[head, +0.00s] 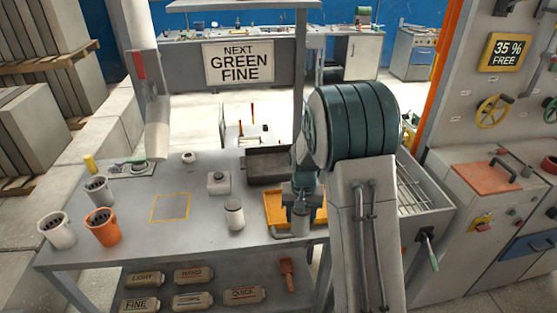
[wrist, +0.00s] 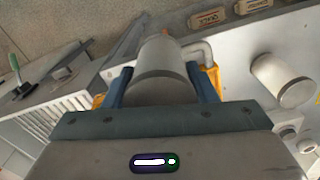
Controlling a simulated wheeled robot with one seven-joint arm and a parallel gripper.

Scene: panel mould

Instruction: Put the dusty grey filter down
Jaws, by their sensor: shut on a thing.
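The grey filter (head: 299,226) is a dull grey cylinder, held roughly upright in my gripper (head: 301,204). My arm hides part of the tray. I cannot tell whether the filter's lower end touches anything.
A grey jar (head: 235,214) stands left of the tray. A yellow-outlined square (head: 171,208) on the bench is empty. A dark tray (head: 270,164) lies behind. An orange cup (head: 102,228) and a white cup (head: 57,231) stand at left. A sign (head: 238,63) reads "NEXT GREEN FINE".

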